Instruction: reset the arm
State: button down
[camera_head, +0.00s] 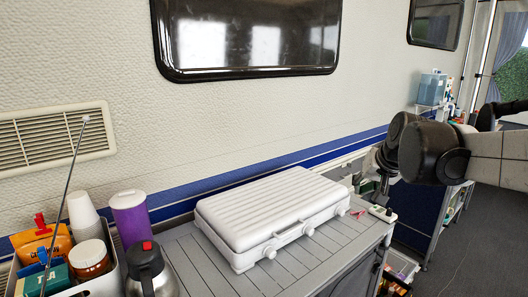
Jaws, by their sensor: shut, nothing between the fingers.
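My arm reaches in from the right side of the head view, and its dark wrist bends downward. My gripper (379,201) hangs from it, pointing down, near the right end of the grey slatted counter (190,262). It is small and partly dark in this view. Its fingers look shut, with nothing seen between them. A closed white case-like stove (275,210) with knobs on its front lies on the counter to the left of the gripper, apart from it.
A bin (103,285) with packets, cups and a jar stands at the lower left, beside a purple tumbler (130,214) and a steel flask (150,272). A small red item (357,212) lies right of the stove. A blue shelf unit (418,215) stands behind my arm. The van wall closes the back.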

jog(key=s+a+f+n, duration=0.1)
jog(key=s+f, duration=0.3)
jog(key=s, duration=0.9)
jog(key=s+a+f+n+h, duration=0.1)
jog(key=s+a+f, duration=0.3)
jog(key=s, duration=1)
jog(key=shift+a+f+n, duration=0.3)
jog(key=shift+f, duration=0.5)
jog(key=shift+s, duration=0.1)
